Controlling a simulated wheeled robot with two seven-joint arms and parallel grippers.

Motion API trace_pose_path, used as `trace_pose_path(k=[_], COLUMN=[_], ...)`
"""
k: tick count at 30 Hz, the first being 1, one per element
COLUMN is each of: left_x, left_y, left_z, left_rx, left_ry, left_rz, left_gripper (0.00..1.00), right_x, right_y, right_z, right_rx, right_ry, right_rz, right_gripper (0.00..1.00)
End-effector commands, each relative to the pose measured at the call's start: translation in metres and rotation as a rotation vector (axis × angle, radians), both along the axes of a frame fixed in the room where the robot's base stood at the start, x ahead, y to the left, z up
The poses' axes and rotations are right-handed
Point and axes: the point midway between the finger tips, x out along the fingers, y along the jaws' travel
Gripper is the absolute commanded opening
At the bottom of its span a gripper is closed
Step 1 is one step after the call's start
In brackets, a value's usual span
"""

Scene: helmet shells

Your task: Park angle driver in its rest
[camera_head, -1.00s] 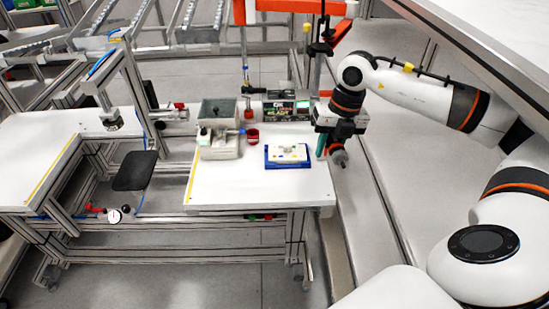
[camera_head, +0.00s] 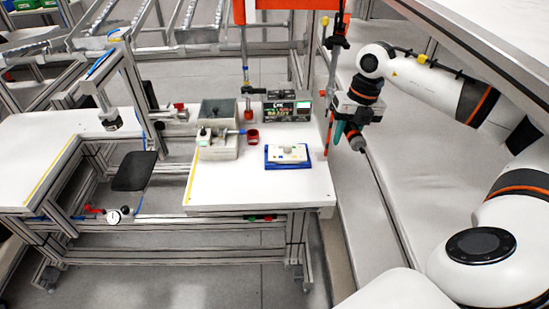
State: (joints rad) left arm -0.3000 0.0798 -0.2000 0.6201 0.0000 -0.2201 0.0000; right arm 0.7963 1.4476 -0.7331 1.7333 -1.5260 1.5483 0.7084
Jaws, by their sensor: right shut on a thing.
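My right gripper (camera_head: 356,108) is shut on a dark tool, which I take to be the angle driver (camera_head: 355,138). The tool has a red ring near its lower end and a teal part (camera_head: 339,131) beside it. It is held in the air just right of the white worktable (camera_head: 262,187), apart from it. The fingers are small and partly hidden by the tool and the wrist. I cannot tell which fixture is the driver's rest. My left gripper is not in view.
Close left of the gripper are a thin red upright piece (camera_head: 329,132) and a black fitting (camera_head: 338,32) above it. A blue tray (camera_head: 287,165), grey bin (camera_head: 217,111), red cup (camera_head: 252,136) and display box (camera_head: 287,110) stand on the table. Its front middle is clear.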

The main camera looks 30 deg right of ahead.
Motion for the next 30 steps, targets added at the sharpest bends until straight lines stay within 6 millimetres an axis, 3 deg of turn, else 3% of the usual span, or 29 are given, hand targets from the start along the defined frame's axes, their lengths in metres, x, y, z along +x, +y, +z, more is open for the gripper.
trace_pose_path(k=[14,15,18,20,25,30], left_x=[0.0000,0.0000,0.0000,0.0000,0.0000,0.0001], left_y=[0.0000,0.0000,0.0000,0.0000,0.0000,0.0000], left_z=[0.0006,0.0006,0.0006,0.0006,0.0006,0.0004], left_rx=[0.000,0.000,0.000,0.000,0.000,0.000], left_ry=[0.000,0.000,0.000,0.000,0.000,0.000], left_rz=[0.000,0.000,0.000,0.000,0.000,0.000], left_gripper=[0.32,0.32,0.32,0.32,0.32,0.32], right_x=[0.0000,0.0000,0.0000,0.0001,0.0001,-0.0003], right_y=[-0.0011,-0.0011,-0.0011,-0.0010,-0.0009,-0.0007], right_z=[-0.0006,-0.0006,-0.0005,-0.0004,-0.0004,-0.0014], right_rx=[0.000,0.000,0.000,0.000,0.000,0.000], right_ry=[0.001,0.001,0.001,0.001,0.000,0.003], right_rz=[0.000,0.000,0.000,0.000,0.000,0.000], right_gripper=[0.00,0.34,0.51,0.57,0.57,0.83])
